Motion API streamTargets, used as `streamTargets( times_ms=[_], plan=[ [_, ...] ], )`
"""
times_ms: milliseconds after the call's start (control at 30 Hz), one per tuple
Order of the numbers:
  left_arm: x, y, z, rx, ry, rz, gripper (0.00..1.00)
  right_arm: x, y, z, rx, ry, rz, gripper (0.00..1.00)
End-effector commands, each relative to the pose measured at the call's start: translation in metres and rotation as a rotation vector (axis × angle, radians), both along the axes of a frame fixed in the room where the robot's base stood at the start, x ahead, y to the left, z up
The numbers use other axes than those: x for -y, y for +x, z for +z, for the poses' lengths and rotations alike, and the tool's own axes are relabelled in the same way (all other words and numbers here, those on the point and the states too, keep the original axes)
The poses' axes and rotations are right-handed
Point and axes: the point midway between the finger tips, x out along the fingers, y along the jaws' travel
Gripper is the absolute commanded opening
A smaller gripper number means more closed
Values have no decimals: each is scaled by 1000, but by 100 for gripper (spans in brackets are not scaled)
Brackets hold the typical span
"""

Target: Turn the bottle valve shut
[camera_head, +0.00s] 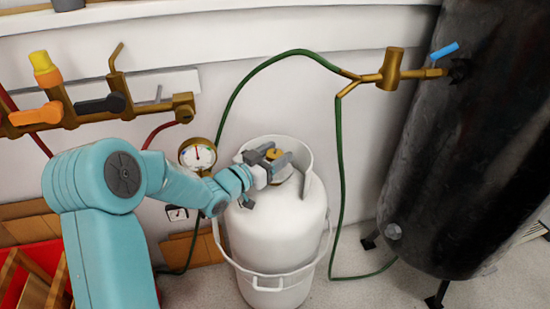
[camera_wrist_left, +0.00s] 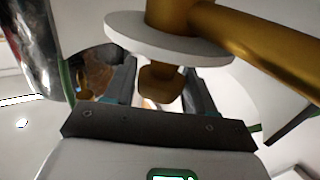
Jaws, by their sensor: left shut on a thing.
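The white gas bottle (camera_head: 278,235) stands upright on the floor, with a collar around its top. The brass bottle valve (camera_head: 274,153) shows inside the collar. My left gripper (camera_head: 273,162) reaches in from the left and is shut on the valve, its fingers one on each side. In the left wrist view, the brass valve knob (camera_wrist_left: 158,82) sits between the dark fingers of the gripper (camera_wrist_left: 160,90). A pale round disc (camera_wrist_left: 170,45) and a brass pipe lie beyond it. The fingers' contact points are partly hidden. My right gripper is not in view.
A pressure gauge (camera_head: 198,154) stands just left of the bottle. A green hose (camera_head: 341,180) hangs at its right, from a brass fitting (camera_head: 391,70). A large black tank (camera_head: 470,150) stands at right. A brass manifold (camera_head: 70,112) with levers is on the left wall.

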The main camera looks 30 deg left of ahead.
Motion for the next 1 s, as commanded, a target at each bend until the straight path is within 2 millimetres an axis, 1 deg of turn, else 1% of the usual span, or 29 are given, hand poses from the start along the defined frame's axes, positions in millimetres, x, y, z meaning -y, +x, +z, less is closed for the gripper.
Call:
streamTargets(
  times_ms=[33,300,733,767,800,833,1000],
  plan=[
    [-2,1,4,8,3,-15,24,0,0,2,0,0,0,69],
    [-1,1,3,7,3,-78,24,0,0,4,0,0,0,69],
    [-1,0,3,6,2,-86,24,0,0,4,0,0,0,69],
    [-1,0,3,6,2,-86,58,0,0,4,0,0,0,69],
    [-1,0,3,6,2,-86,71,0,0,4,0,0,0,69],
    [-1,0,3,6,2,-86,76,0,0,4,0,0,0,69],
    [0,0,2,2,2,-87,76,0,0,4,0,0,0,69]
  ],
)
